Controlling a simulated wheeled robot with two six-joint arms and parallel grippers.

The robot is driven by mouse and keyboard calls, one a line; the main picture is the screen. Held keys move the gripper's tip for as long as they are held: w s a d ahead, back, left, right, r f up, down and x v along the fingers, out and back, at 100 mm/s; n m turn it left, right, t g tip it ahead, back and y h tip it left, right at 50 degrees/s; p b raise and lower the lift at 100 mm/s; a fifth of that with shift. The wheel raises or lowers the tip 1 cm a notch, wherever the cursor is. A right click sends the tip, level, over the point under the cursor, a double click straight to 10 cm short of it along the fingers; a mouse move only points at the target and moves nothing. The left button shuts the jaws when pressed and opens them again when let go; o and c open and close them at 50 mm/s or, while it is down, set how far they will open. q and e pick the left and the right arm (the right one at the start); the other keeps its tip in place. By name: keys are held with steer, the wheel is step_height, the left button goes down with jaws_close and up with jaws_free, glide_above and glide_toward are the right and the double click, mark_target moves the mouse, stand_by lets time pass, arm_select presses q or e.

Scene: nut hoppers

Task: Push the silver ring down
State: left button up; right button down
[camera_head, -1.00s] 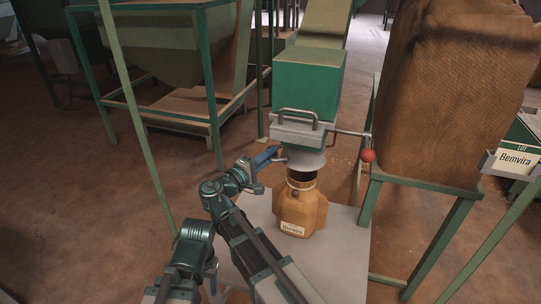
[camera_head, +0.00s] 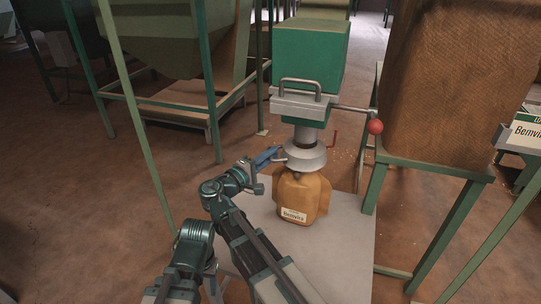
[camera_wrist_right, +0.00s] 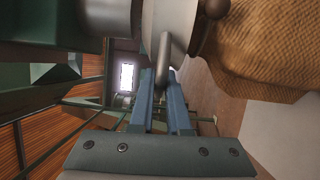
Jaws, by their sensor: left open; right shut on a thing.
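The silver ring (camera_head: 306,157) is a flared metal collar around the spout (camera_head: 305,135) under the green hopper head (camera_head: 308,60). It sits low, over the neck of the tan sack (camera_head: 302,198), whose mouth is hidden. My right gripper (camera_head: 268,157) is shut on the ring's small side handle. In the right wrist view, the blue fingers (camera_wrist_right: 162,108) close around the grey handle (camera_wrist_right: 163,62), beside the pale ring (camera_wrist_right: 172,22). My left gripper (camera_head: 212,282) is low at the left, apart from the ring, its fingers mostly hidden behind my right arm.
The sack stands on a pale platform (camera_head: 345,245). A lever with a red knob (camera_head: 375,127) sticks out right of the hopper head. A large brown woven sack (camera_head: 455,85) on a green stand is at the right. A thin green post (camera_head: 140,120) rises at the left.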

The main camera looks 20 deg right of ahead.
arm_select(q)
steer(key=shift+f, duration=0.25)
arm_select(e)
steer(key=shift+f, duration=0.3)
steer(key=c, duration=0.9)
jaws_free()
